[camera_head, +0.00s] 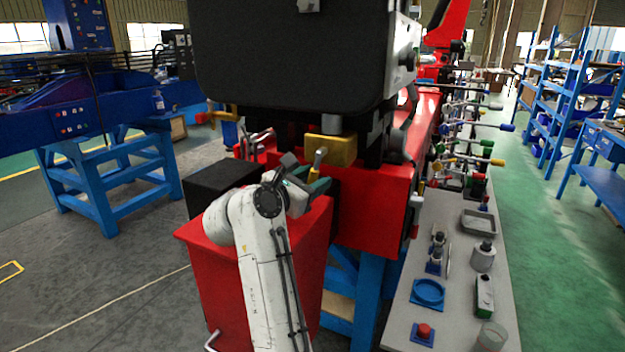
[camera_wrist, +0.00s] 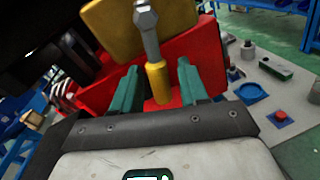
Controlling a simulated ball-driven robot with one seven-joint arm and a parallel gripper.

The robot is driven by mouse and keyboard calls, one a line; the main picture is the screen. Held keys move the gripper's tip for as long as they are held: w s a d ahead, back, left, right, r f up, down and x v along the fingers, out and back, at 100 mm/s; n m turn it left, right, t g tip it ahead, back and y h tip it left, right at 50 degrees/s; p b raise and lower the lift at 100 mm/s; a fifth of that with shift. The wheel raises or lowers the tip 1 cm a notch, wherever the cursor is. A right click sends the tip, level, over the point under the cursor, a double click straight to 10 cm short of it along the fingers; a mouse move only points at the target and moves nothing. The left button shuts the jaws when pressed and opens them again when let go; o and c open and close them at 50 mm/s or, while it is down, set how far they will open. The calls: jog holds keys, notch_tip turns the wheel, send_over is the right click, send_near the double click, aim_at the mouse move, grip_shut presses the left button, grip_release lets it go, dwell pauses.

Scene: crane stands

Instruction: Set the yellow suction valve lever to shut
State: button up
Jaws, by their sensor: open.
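The suction valve is a yellow block (camera_head: 338,148) on the red crane body, under the big black housing. Its lever (camera_head: 318,160) hangs from the block's front; in the wrist view the lever (camera_wrist: 150,42) has a grey metal shank and a yellow grip (camera_wrist: 158,84). My gripper (camera_head: 312,187) is just below and in front of the valve. In the wrist view the green fingers of my gripper (camera_wrist: 157,78) are open, with the yellow grip showing between them and a gap on each side. I cannot tell how deep the grip sits between the fingers.
A red cabinet (camera_head: 200,245) stands under my arm, with a black box (camera_head: 215,183) behind it. The large black housing (camera_head: 300,60) hangs close above the valve. A grey table (camera_head: 455,240) at right holds a tray, a blue ring and a red button. Several coloured levers stand behind it.

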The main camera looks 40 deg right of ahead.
jog(key=a+b, duration=0.1)
jog(key=a, duration=0.2)
jog(key=s+a, duration=0.1)
jog(key=a, duration=0.3)
jog(key=a+b, duration=0.1)
jog(key=a, duration=0.2)
jog(key=shift+s+a+r+b, duration=0.25)
jog(key=shift+s+b, duration=0.1)
